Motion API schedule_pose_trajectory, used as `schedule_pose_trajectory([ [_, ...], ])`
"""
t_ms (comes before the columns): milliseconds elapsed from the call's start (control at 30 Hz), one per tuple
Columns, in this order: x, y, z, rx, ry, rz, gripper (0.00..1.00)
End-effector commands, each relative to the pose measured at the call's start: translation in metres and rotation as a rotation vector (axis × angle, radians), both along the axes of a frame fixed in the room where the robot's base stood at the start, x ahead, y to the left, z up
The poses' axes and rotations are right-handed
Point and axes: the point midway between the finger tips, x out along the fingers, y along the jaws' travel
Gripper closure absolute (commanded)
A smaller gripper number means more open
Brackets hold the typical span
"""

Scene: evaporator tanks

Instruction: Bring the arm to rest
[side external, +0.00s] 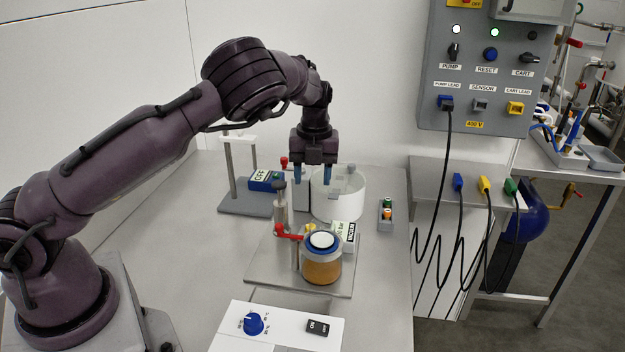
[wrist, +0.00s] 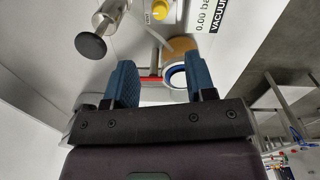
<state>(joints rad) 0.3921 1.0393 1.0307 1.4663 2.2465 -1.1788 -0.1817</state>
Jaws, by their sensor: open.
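My gripper (side external: 313,175) has two blue fingers set apart with nothing between them. It hangs pointing down over the bench, at the front of the white cylindrical tank (side external: 348,197) and above the metal valve post. In the wrist view my gripper (wrist: 160,85) shows both blue fingers open. Beyond them are an amber jar with a blue-rimmed lid (wrist: 177,78), a red lever (wrist: 150,79) and a yellow knob (wrist: 160,9). My arm reaches over the bench from the left, bent at the elbow.
The amber jar (side external: 321,268) stands on a metal plate with a red-handled valve (side external: 288,232). A white control box (side external: 270,326) with a blue knob sits in front. A grey panel (side external: 485,70) with cables hangs at right. Bare bench lies left of the plate.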

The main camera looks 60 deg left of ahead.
Motion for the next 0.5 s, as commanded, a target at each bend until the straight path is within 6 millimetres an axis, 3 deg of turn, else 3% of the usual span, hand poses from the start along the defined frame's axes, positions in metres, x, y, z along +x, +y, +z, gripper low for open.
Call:
schedule_pose_trajectory([
  [167, 0.001, 0.001, 0.000, 0.004, -0.005, -0.004, 0.50],
  [267, 0.011, 0.006, 0.000, 0.034, -0.064, -0.005, 0.50],
  [400, 0.038, 0.015, -0.007, 0.062, -0.287, 0.090, 0.50],
  [500, 0.058, 0.018, 0.008, 0.037, -0.526, 0.264, 0.50],
])
